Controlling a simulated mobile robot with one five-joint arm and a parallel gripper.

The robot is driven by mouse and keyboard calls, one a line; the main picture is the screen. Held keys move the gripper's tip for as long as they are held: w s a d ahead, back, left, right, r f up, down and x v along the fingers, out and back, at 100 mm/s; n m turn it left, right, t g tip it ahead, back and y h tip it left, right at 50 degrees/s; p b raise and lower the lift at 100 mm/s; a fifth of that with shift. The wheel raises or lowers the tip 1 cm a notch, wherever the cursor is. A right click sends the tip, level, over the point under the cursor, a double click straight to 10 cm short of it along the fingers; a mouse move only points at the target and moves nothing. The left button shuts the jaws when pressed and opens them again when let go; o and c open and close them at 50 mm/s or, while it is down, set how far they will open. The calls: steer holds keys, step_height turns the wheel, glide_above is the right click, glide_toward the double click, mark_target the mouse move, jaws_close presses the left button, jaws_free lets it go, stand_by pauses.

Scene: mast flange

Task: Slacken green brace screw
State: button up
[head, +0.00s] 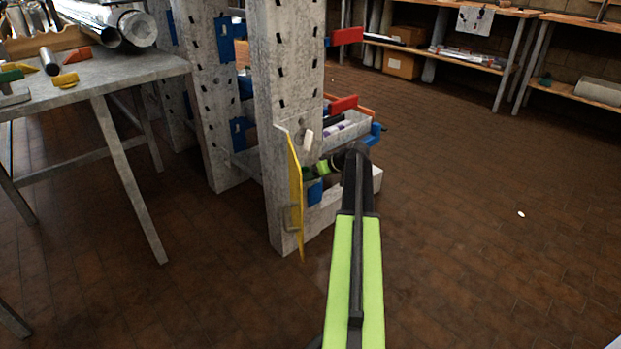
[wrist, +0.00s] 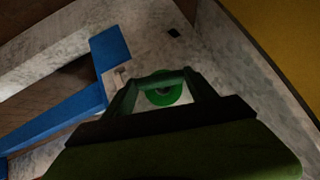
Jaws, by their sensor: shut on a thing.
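The green brace screw (wrist: 163,97) shows in the wrist view as a round green head with a darker centre. It sits between the dark green fingers of my gripper (wrist: 163,80), which is shut on it. Behind it is the grey face of the post (wrist: 225,60). In the head view my gripper (head: 312,171) reaches left from the end of my lime arm to the low part of the grey post (head: 288,75), beside a yellow plate (head: 295,195). The screw cannot be told apart from the fingers there.
A blue bracket (head: 315,192) sits just below my gripper; a blue beam (wrist: 60,120) shows left in the wrist view. Red brackets (head: 343,104) stick out above. A workbench (head: 110,72) stands at left.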

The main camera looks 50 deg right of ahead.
steer(key=shift+w+a+r+n+h, duration=0.1)
steer(key=shift+a+n+h, duration=0.15)
steer(key=shift+h, duration=0.25)
steer(key=shift+w+a+n+h, duration=0.1)
steer(key=shift+a+n+h, duration=0.05)
steer(key=shift+n+h, duration=0.3)
steer(key=shift+a+n+h, duration=0.15)
steer(key=shift+n+h, duration=0.25)
steer(key=shift+h, duration=0.65)
steer(key=shift+a+f+n+h+b, duration=0.2)
steer(key=shift+n+h+b, duration=0.4)
steer(key=shift+h+b, duration=0.4)
steer(key=shift+n+h+b, duration=0.4)
steer(key=shift+h, duration=0.3)
steer(key=shift+w, duration=0.1)
steer(key=o, duration=1.4)
steer(key=shift+d, duration=0.1)
steer(key=shift+c, duration=0.2)
